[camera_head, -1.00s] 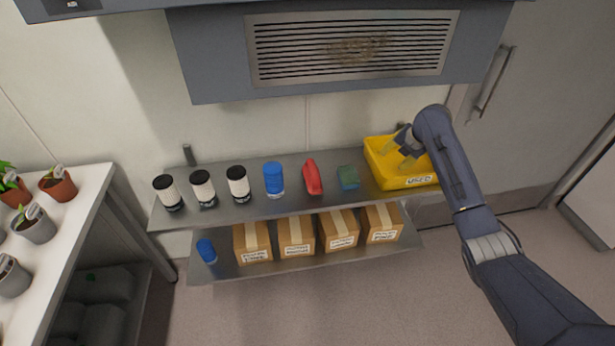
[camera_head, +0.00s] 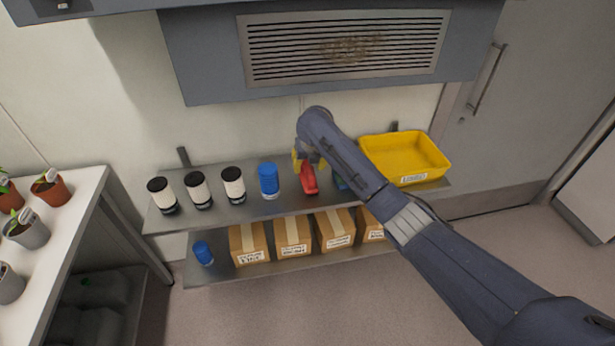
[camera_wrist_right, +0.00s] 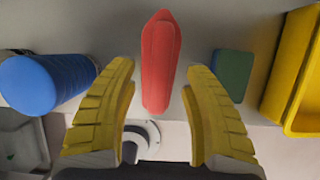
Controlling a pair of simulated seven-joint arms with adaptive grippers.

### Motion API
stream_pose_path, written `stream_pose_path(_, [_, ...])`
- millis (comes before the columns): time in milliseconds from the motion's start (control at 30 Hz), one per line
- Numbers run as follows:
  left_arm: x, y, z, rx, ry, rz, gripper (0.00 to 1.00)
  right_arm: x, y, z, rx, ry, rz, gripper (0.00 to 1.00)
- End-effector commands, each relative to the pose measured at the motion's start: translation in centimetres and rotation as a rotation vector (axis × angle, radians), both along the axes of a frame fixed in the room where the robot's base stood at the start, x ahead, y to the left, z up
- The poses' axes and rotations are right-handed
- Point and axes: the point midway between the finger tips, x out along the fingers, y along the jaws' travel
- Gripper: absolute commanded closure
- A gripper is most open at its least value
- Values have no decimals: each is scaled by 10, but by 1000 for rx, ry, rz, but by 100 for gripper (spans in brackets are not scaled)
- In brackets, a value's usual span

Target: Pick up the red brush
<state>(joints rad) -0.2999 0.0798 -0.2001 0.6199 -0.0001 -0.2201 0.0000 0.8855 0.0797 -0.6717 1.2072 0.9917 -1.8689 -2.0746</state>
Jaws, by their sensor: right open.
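The red brush (camera_head: 309,180) lies on the upper shelf between the blue container and the green sponge-like block, partly hidden by my right gripper. In the right wrist view the brush (camera_wrist_right: 160,62) shows as a long red body, pointed at its far end. My right gripper (camera_head: 303,160) is over the brush. Its yellow fingers (camera_wrist_right: 161,105) are apart, one on each side of the brush's near end in that view, with visible gaps. I cannot tell their height above it. My left gripper is not in view.
The blue container (camera_head: 269,181) stands left of the brush, with several black-lidded white jars (camera_head: 234,186) beyond. A green block (camera_wrist_right: 233,72) and a yellow bin (camera_head: 405,160) are on the right. A grey vented unit (camera_head: 215,60) overhangs.

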Motion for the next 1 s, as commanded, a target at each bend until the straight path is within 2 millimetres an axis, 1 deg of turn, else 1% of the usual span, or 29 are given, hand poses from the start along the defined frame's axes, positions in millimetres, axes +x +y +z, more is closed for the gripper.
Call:
stream_pose_path(33, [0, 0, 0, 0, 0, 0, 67, 2, 0, -8, -1, 3, 0, 51])
stream_pose_path(100, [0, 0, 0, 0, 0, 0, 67, 6, 1, -15, -1, 2, -1, 51])
stream_pose_path(300, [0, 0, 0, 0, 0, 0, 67, 11, 1, -28, 0, 0, -1, 51])
stream_pose_path(633, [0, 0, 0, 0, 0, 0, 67, 12, 1, -30, 0, -1, -1, 50])
stream_pose_path(1000, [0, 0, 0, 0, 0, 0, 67, 12, 1, -29, 0, -1, -1, 93])
